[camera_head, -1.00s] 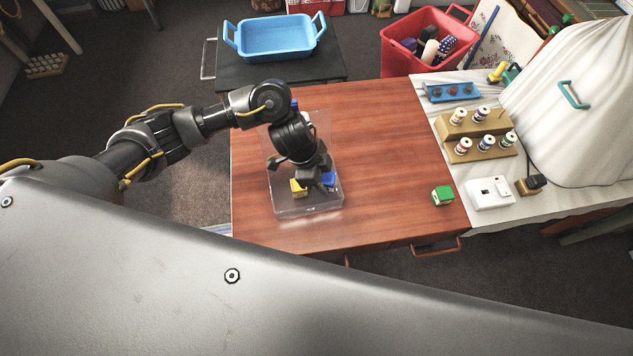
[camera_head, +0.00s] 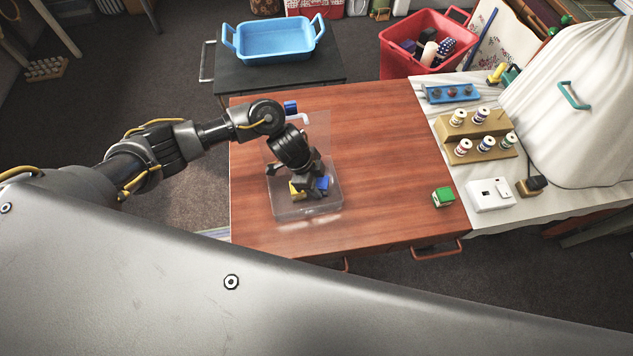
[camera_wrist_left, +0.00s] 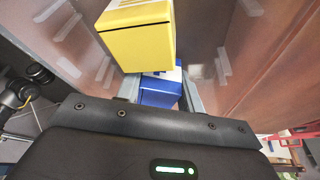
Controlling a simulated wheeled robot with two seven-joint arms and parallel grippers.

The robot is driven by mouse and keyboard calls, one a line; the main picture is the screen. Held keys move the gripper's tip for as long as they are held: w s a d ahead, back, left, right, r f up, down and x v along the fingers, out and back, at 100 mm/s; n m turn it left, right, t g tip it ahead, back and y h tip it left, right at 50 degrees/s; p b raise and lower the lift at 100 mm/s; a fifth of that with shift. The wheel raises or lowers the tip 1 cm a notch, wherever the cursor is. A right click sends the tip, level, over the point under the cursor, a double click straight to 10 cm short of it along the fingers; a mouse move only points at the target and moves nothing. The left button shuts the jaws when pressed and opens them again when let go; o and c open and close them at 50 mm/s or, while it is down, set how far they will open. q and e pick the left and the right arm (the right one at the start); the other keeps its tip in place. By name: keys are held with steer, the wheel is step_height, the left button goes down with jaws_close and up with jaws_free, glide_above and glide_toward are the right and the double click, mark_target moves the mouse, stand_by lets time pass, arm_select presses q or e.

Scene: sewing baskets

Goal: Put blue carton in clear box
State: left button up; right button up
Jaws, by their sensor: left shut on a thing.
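The clear box (camera_head: 308,211) stands on the wooden table, with its transparent lid raised behind it. My left gripper (camera_head: 309,190) points down into the box and is shut on the blue carton (camera_head: 322,185). In the left wrist view the blue carton (camera_wrist_left: 160,92) shows between the fingers, partly hidden by the yellow carton. The yellow carton (camera_head: 295,190) is in the box beside the gripper and looms large in the left wrist view (camera_wrist_left: 138,42). Whether the blue carton touches the box floor I cannot tell. My right gripper is not in view.
Another blue object (camera_head: 291,107) sits behind the box near the table's back. A spool rack (camera_head: 480,135) and a white switch box (camera_head: 490,195) stand further right. The table's middle right is clear.

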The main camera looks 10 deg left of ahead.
arm_select(q)
steer(key=shift+f, duration=0.1)
steer(key=o, duration=0.5)
steer(key=shift+f, duration=0.1)
steer(key=o, duration=0.5)
steer(key=shift+r, duration=0.3)
steer(key=p+v, duration=0.1)
steer(key=v, duration=1.1)
steer(key=shift+s+f, duration=0.1)
